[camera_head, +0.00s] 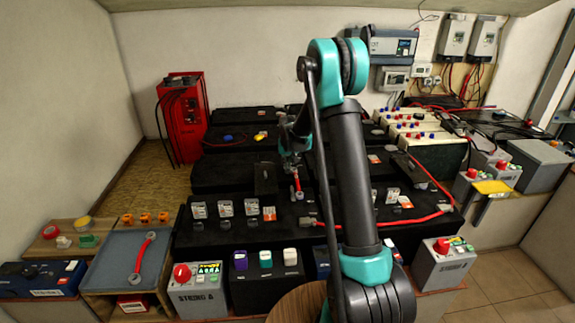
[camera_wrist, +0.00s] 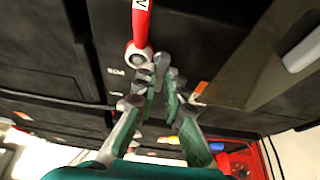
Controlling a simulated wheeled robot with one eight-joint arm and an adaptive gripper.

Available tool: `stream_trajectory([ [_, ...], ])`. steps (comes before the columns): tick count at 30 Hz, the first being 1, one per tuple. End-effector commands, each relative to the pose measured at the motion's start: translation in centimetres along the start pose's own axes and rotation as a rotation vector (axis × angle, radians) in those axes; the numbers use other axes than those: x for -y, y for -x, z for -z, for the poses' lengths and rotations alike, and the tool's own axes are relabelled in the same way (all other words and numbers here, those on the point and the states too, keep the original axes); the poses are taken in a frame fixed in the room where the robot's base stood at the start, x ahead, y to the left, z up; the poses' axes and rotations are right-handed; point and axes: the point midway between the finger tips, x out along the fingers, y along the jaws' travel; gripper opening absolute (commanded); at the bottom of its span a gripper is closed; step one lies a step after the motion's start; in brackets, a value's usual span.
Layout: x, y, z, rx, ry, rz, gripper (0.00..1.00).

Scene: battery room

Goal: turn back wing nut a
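My gripper (camera_wrist: 161,82) reaches down toward the battery tops in the wrist view, its two green-padded fingers apart with a gap between them. A small grey metal piece (camera_wrist: 162,66) shows just beyond and between the fingertips. It may be wing nut a, but its wings are not clear, and I cannot tell whether the fingers touch it. A red cable end with a ring lug (camera_wrist: 138,56) lies just left of it. In the head view my gripper (camera_head: 293,155) is small and partly hidden by my arm, above a short red link (camera_head: 297,183) on the black batteries.
A red cable (camera_head: 385,221) runs across the front batteries. A blue-grey tray (camera_head: 125,262) with a red link (camera_head: 144,256) stands at the left front. A grey box marked STRING A (camera_head: 197,296) stands in front. A red cabinet (camera_head: 184,120) is at the back left.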

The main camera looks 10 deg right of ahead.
Motion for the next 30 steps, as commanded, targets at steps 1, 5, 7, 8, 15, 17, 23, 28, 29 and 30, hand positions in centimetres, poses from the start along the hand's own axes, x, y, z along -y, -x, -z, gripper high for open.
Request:
stream_trajectory([
  [1, -0.01, 0.01, 0.00, 0.000, 0.000, 0.000, 0.00],
  [5, 0.00, 0.01, 0.00, 0.000, 0.000, 0.000, 0.00],
  [7, 0.00, 0.01, 0.00, 0.000, -0.003, -0.001, 0.00],
  [8, 0.01, 0.01, 0.00, 0.000, -0.005, -0.002, 0.00],
  [15, 0.10, 0.01, 0.02, 0.000, -0.066, -0.028, 0.00],
  [17, 0.14, 0.00, 0.03, -0.001, -0.096, -0.041, 0.00],
  [23, 0.33, -0.03, 0.05, 0.000, -0.239, -0.101, 0.00],
  [28, 0.52, -0.03, 0.12, -0.001, -0.387, -0.162, 0.00],
  [29, 0.55, -0.03, 0.15, -0.001, -0.413, -0.172, 0.00],
  [30, 0.54, -0.03, 0.16, 0.000, -0.449, -0.188, 0.00],
])
